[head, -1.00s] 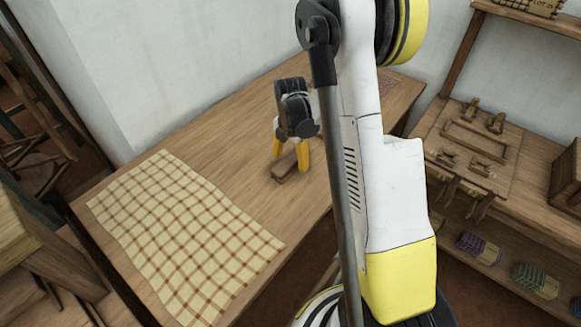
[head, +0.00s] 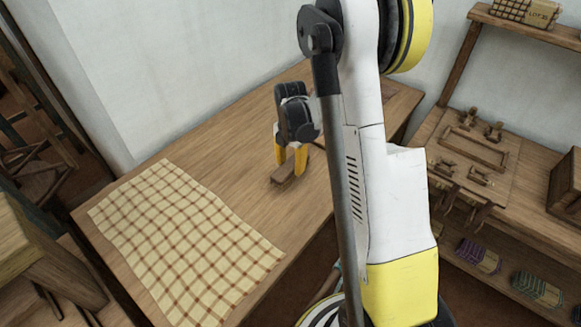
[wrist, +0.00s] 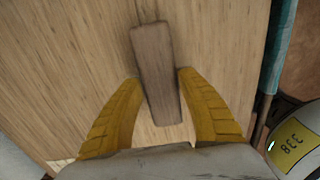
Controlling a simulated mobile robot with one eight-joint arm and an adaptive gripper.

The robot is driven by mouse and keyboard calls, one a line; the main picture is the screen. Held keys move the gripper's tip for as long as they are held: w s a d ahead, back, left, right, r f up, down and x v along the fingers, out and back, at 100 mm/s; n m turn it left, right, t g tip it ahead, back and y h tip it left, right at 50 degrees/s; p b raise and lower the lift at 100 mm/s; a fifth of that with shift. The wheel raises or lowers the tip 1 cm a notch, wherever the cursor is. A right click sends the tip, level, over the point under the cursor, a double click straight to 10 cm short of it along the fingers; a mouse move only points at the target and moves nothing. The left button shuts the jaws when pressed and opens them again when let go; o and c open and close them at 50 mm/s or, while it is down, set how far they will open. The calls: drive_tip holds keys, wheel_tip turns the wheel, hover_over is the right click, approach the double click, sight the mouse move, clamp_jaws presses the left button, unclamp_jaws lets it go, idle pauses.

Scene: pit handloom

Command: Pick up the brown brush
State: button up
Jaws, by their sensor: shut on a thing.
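The brown brush (head: 285,178) shows in the head view as a small brown wooden block low on the table, between the tips of my gripper (head: 291,160). In the wrist view the brush (wrist: 157,70) is a long narrow brown bar, slightly tilted, with one end reaching past the fingertips. My gripper (wrist: 158,82) has its yellow fingers on both sides of the brush and is shut on it. The right finger touches its side; a thin gap seems to show at the left. I cannot tell whether the brush is lifted off the table. Its underside is hidden.
A yellow checked cloth (head: 180,240) lies on the wooden table (head: 235,130) left of the gripper. A white wall stands behind. At right is a wooden shelf (head: 470,150) with wooden pieces and folded cloth bundles (head: 478,256) below. The table around the brush is clear.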

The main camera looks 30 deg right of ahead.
sight(293, 166)
drive_tip(key=r, duration=0.1)
drive_tip(key=s+r+p, duration=0.1)
drive_tip(key=r, duration=0.1)
drive_tip(key=shift+d+r, duration=0.1)
drive_tip(key=shift+d, duration=0.1)
drive_tip(key=s+d+r+p, duration=0.3)
drive_tip(key=s+r, duration=0.3)
drive_tip(key=s, duration=0.4)
drive_tip(key=shift+d, duration=0.2)
drive_tip(key=o, duration=0.6)
drive_tip(key=c, duration=0.4)
